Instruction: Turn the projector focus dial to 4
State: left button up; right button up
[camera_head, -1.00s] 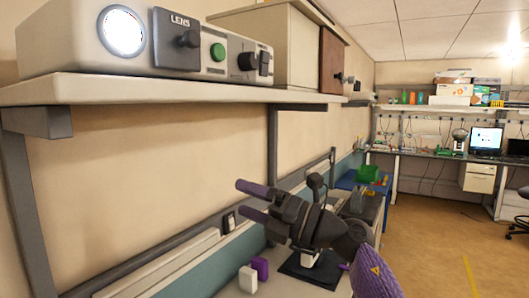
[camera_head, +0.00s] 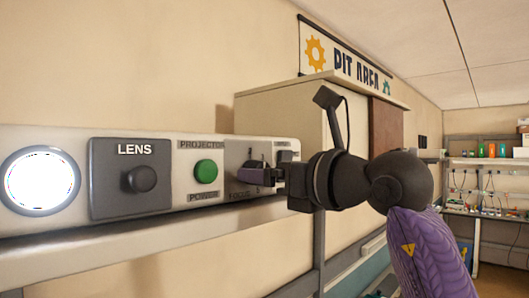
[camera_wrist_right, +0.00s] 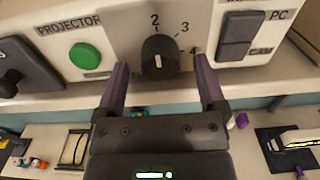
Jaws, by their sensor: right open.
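The focus dial (camera_wrist_right: 160,56) is a dark round knob on the projector's front panel (camera_head: 222,150). In the right wrist view the numbers 2, 3 and 4 show around its upper right side. A short white mark on the knob stands nearly upright, roughly in line with the 2. My right gripper (camera_head: 264,176) is open in front of the panel. In the right wrist view its two purple fingers stand on either side of the dial, with gaps visible. In the head view the gripper partly hides the dial. My left gripper is not in view.
A green power button (camera_head: 206,171), a lens knob (camera_head: 139,179) and a bright lens (camera_head: 40,181) lie left of the dial. A PC/cam rocker switch (camera_wrist_right: 235,36) is close on its right. The shelf edge (camera_wrist_right: 50,104) runs below the panel. A cabinet (camera_head: 290,112) stands behind.

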jog(key=shift+w+a, duration=0.45)
jog(key=shift+a, duration=0.05)
grip_shut()
